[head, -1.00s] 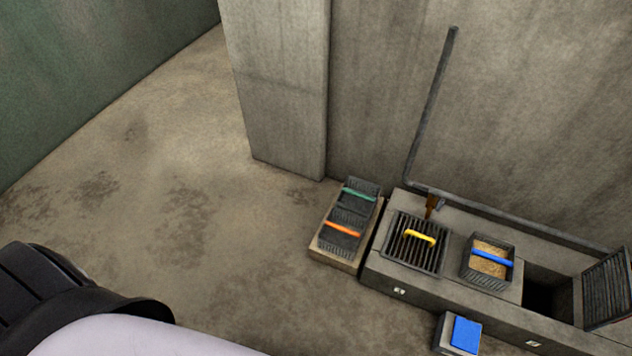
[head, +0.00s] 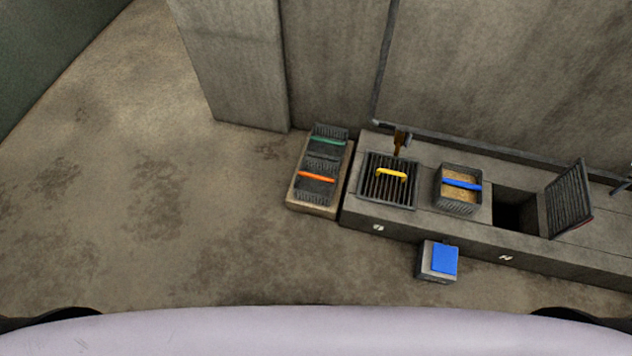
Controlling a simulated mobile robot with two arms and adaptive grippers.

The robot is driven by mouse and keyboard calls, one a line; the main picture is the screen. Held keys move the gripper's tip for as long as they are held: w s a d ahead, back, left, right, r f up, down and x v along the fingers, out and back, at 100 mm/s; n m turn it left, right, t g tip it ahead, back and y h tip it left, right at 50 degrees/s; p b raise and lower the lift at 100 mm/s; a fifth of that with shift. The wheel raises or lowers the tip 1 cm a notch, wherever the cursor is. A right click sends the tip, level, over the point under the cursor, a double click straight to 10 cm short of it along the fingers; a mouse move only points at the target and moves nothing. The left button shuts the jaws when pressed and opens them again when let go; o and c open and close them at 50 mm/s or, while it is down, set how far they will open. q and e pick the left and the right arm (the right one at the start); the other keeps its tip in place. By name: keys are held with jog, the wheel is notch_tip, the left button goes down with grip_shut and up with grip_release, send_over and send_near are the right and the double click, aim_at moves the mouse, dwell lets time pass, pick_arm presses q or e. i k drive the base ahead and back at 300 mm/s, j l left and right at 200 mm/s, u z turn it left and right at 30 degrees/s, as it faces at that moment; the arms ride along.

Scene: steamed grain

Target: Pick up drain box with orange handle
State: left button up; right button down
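The drain box with the orange handle (head: 317,187) is a dark ribbed basket on a low tan slab (head: 311,208) near the wall, right of the picture's middle left. Its orange handle (head: 316,177) runs across its top. A similar dark basket with a green handle (head: 325,141) sits directly behind it on the same slab. Neither gripper shows; only dark parts of my own body show at the bottom corners, with my pale body between them.
Right of the slab, a long concrete bench holds a yellow-handled grate (head: 375,190), a blue-handled box (head: 458,199) of grainy tan material, and an open pit (head: 515,213) with a raised grate (head: 569,200). A blue-topped block (head: 438,262) stands in front. Floor at left is clear.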

aim_at(315, 180)
jog(key=j+z, duration=0.1)
jog(key=z, duration=0.85)
jog(key=i+j+z, duration=0.1)
jog(key=j+z, duration=0.35)
jog(key=j, duration=0.4)
jog(key=j+z, duration=0.45)
jog(key=j, duration=0.35)
jog(key=k+j+z, duration=0.15)
jog(key=j+z, duration=0.3)
jog(key=j, duration=0.4)
